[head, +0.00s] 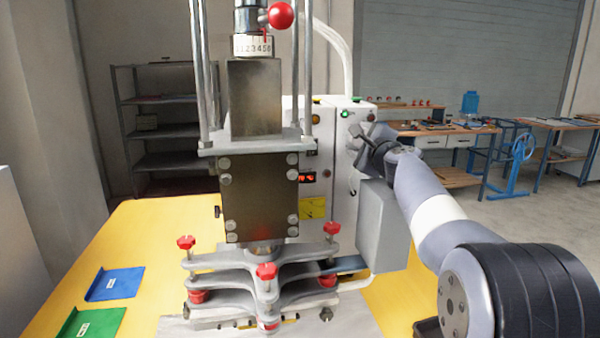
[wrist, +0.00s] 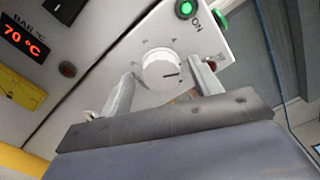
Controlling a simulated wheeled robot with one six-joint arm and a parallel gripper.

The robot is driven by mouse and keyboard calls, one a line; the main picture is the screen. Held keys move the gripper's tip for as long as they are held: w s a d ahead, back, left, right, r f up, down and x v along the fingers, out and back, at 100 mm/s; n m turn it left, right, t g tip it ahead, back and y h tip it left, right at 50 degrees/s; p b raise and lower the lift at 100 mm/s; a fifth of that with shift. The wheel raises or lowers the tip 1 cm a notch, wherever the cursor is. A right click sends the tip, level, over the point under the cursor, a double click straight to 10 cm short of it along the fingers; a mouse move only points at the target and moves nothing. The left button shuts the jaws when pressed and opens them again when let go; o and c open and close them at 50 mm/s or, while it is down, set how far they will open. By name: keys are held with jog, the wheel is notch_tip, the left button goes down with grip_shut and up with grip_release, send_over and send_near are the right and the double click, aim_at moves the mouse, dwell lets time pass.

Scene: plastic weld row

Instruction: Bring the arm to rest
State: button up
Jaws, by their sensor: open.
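My arm (head: 430,205) reaches from the lower right toward the white control box (head: 342,150) behind the press. My gripper (head: 362,133) is at the box's front, at its upper part. In the wrist view the jaws of my gripper (wrist: 165,85) are apart, with a white round knob (wrist: 162,68) with a dark pointer line showing between them. Nothing is held. I cannot tell how far the fingertips are from the knob or whether they touch the panel. In the head view the knob is hidden behind the gripper.
The welding press (head: 255,185) with red knobs stands close left of my arm. A blue tray (head: 115,284) and a green tray (head: 92,322) lie on the yellow table (head: 150,225). A lit green button (wrist: 186,9) and a red display (wrist: 25,40) are near the knob.

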jog(key=m+p, duration=0.4)
jog(key=m, duration=0.1)
jog(key=m+p, duration=0.4)
jog(key=m, duration=0.1)
jog(key=m+p, duration=0.3)
jog(key=m, duration=0.1)
jog(key=shift+s+d+m+p, duration=0.1)
jog(key=shift+s+m+p, duration=0.2)
jog(key=shift+m+p, duration=0.1)
jog(key=shift+s, duration=0.15)
jog(key=shift+s+r, duration=0.1)
jog(key=shift+r, duration=0.1)
